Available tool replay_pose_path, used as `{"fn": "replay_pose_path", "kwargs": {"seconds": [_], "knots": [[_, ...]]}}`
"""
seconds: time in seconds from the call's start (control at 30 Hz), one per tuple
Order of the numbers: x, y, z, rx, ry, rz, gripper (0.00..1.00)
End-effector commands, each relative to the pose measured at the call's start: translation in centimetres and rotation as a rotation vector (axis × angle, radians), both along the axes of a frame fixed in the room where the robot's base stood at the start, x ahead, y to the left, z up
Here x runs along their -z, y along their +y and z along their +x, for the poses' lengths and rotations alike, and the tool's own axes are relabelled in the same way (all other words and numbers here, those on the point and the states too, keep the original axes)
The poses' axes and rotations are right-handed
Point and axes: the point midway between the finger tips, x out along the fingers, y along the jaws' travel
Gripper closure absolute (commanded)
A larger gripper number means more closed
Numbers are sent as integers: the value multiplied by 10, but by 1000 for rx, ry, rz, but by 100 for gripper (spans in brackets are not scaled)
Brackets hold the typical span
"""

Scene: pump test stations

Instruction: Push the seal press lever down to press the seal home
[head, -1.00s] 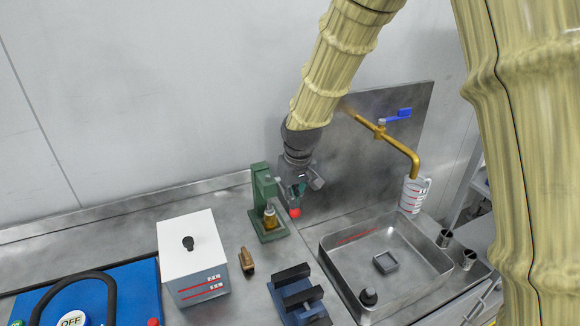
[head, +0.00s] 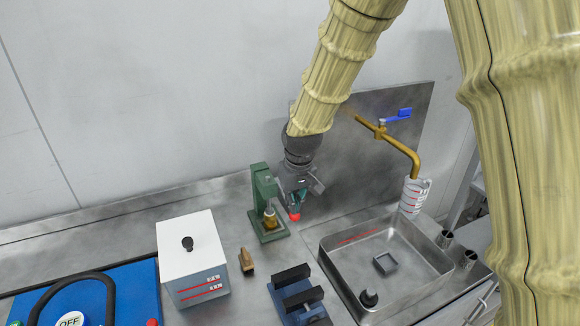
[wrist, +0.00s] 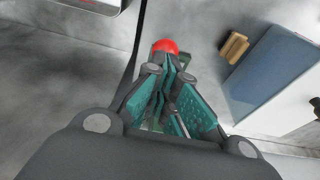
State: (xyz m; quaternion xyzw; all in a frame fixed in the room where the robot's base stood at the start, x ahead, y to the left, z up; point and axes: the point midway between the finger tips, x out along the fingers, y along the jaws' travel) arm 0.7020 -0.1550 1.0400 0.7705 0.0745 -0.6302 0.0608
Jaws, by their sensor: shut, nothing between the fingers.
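The green seal press (head: 264,205) stands on the steel bench, with a brass-coloured part (head: 269,218) at its base. Its lever ends in a red knob (head: 295,216), low on the press's right side. My gripper (head: 297,206) is shut and empty, pointing down right above the knob. In the wrist view the red knob (wrist: 165,47) shows just beyond the fingertips of my gripper (wrist: 170,70). I cannot tell whether the fingers touch it. The lever arm is mostly hidden by the fingers.
A blue vise (head: 298,300) is in front. A steel sink (head: 340,255) lies to the right, with a brass tap (head: 400,150) above.

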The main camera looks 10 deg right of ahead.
Motion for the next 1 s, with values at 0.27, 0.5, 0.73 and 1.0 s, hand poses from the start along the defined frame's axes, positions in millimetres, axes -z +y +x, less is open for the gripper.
{"fn": "replay_pose_path", "kwargs": {"seconds": [0.27,0.5,0.73,1.0], "knots": [[5,0,-1,0,1,0,100],[9,0,-2,0,1,0,100],[12,0,-3,0,1,0,100],[16,-1,-4,0,1,0,100]]}}
